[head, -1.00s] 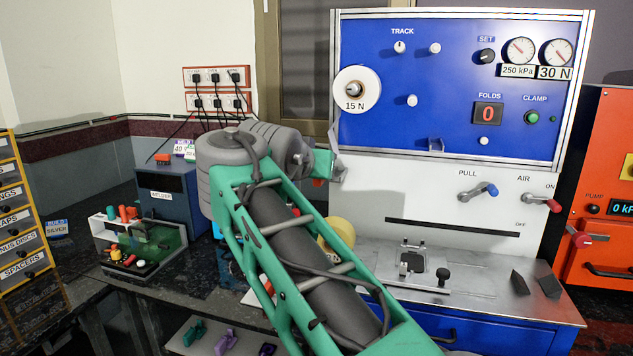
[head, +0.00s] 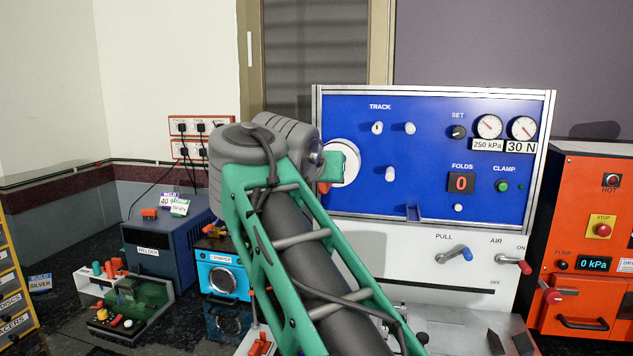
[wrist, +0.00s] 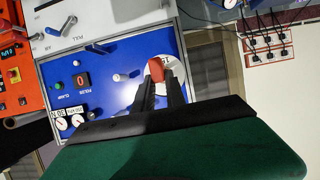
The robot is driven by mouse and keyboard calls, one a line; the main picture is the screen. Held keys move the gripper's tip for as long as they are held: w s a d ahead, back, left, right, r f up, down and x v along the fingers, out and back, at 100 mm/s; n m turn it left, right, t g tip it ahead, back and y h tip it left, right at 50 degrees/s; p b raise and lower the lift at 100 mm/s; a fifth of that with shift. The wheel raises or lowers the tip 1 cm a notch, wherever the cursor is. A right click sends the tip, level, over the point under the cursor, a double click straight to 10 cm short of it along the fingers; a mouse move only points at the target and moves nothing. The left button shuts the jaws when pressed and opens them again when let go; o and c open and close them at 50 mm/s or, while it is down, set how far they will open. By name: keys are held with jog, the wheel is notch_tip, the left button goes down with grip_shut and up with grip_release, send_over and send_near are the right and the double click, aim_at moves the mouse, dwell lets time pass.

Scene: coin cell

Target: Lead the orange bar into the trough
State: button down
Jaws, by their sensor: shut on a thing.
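The orange bar (wrist: 156,70) is between the fingertips of my gripper (wrist: 160,82) in the wrist view, held up in front of the blue panel (wrist: 110,95). In the head view a small part of the bar (head: 323,188) shows beside my green wrist, at the left edge of the white disc. My fingers are hidden there. A small blue bracket that looks like the trough (head: 407,213) stands out from the panel's lower edge, to the right of the bar and apart from it.
The white disc (head: 346,165) and several pale pegs, such as one peg (head: 390,174), stand out from the panel. Below are the blue PULL lever (head: 462,253) and the red AIR lever (head: 520,266). An orange machine (head: 590,240) stands at the right.

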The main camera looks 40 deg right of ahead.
jog(key=s+d+r+p, duration=0.2)
jog(key=r+p, duration=0.4)
jog(key=r, duration=0.2)
jog(key=s+d+r+p, duration=0.1)
jog(key=r+p, duration=0.4)
jog(key=r, duration=0.3)
jog(key=w+d+p, duration=0.1)
jog(key=w+d, duration=0.6)
jog(key=d, duration=0.3)
jog(key=s+d+b, duration=0.2)
jog(key=s+d, duration=0.8)
jog(key=s, duration=0.2)
jog(key=w+d+f+b, duration=0.1)
jog(key=w+f+b, duration=0.2)
jog(key=f+b, duration=1.8)
notch_tip(320, 180, down, 6)
jog(key=shift+w+r, duration=0.15)
jog(key=shift+r, duration=0.05)
jog(key=c, duration=1.5)
grip_release()
jog(key=shift+d, duration=0.1)
jog(key=shift+o, duration=1)
